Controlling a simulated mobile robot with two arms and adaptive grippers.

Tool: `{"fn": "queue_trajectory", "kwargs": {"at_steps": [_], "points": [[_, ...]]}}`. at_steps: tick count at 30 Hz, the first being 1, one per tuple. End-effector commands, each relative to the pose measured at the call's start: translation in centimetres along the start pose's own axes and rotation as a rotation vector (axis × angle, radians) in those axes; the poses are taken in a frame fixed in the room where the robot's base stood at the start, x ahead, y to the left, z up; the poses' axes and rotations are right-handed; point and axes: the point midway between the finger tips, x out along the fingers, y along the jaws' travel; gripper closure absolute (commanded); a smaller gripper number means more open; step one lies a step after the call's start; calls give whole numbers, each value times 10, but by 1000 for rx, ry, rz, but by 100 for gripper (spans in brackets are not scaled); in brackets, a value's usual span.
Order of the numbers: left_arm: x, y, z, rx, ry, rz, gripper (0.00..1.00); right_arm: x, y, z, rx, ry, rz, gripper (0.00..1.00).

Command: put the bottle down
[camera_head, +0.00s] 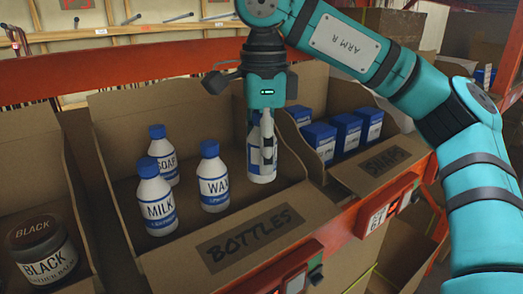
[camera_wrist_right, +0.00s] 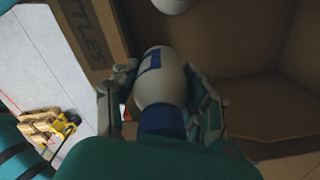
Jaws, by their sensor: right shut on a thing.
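My right gripper (camera_head: 264,125) points down and is shut on a white bottle (camera_head: 261,165) with a blue band. In the head view the bottle hangs upright at the right side of the cardboard box marked BOTTLES (camera_head: 250,234); I cannot tell whether its base touches the box floor. In the right wrist view the fingers (camera_wrist_right: 165,105) sit on both sides of the bottle (camera_wrist_right: 166,82), its blue cap toward the camera. My left gripper is not in view.
A box marked SOAPS (camera_head: 384,162) with several blue-and-white cartons (camera_head: 346,131) adjoins on the right. A dark jar marked BLACK (camera_head: 42,252) stands in a box at left. An orange rack beam (camera_head: 110,70) runs behind. The box floor behind the held bottle looks clear.

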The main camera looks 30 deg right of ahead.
Motion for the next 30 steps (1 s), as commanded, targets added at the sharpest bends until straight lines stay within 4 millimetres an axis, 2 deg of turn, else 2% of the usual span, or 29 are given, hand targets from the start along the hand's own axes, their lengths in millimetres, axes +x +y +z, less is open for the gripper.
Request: {"fn": "queue_trajectory", "kwargs": {"at_steps": [9, 16, 29, 30], "points": [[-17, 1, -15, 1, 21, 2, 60, 1, -33, -3, 2, 1, 3, 91], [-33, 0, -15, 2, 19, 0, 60, 34, -32, -3, 0, 1, 0, 91], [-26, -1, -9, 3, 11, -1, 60, 44, -32, -3, -1, -1, -1, 91], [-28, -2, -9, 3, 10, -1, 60, 42, -32, -3, 0, 0, -1, 51]]}}
